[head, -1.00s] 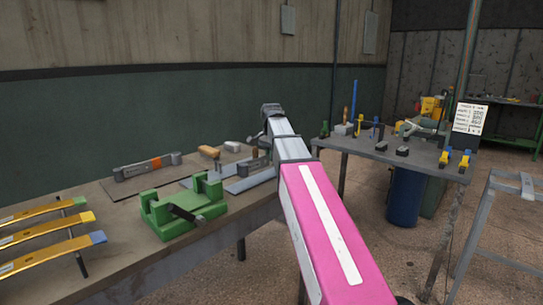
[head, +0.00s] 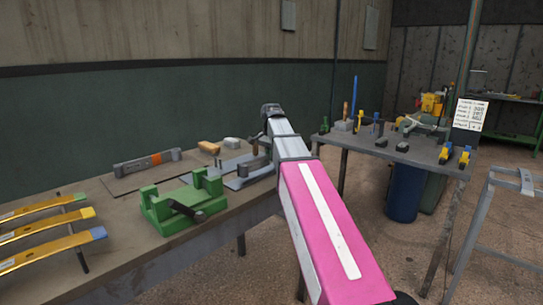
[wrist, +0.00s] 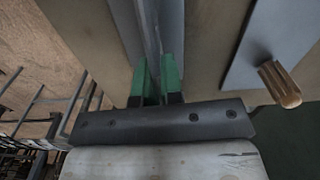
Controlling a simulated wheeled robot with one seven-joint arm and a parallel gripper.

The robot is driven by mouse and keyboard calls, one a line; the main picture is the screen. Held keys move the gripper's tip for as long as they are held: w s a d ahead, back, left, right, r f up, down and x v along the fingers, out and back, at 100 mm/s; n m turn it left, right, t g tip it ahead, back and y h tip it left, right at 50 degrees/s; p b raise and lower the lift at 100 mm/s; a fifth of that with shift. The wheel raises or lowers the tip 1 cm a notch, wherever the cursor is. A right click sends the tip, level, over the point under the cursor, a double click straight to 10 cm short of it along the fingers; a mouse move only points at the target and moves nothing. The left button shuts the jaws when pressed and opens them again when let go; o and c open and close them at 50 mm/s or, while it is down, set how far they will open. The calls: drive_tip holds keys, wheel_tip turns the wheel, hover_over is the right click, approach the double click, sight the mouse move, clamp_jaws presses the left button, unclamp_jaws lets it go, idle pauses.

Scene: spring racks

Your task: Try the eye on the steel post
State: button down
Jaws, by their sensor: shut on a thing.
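My gripper (wrist: 156,72) shows in the wrist view with two green fingers. They are shut on a thin grey steel bar (wrist: 152,38) that runs away from the camera. The bar's eye cannot be made out. In the head view my pink and grey arm reaches over the bench, and my gripper cannot be made out there. A dark, stubby steel piece (head: 253,164) shows just left of my arm, above a grey plate (head: 246,180). I cannot tell whether it is the steel post. No contact between bar and post can be seen.
A green fixture (head: 184,208) stands on the bench (head: 125,238). Gold leaf springs (head: 48,230) lie on a rack at left. A wooden handle (wrist: 281,84) is right of my gripper. A second table (head: 400,150) stands right.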

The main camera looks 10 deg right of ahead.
drive_tip(key=shift+f, duration=0.65)
drive_tip(key=c, duration=1.2)
unclamp_jaws()
wheel_tip(320, 180, up, 11)
drive_tip(key=shift+f, duration=0.1)
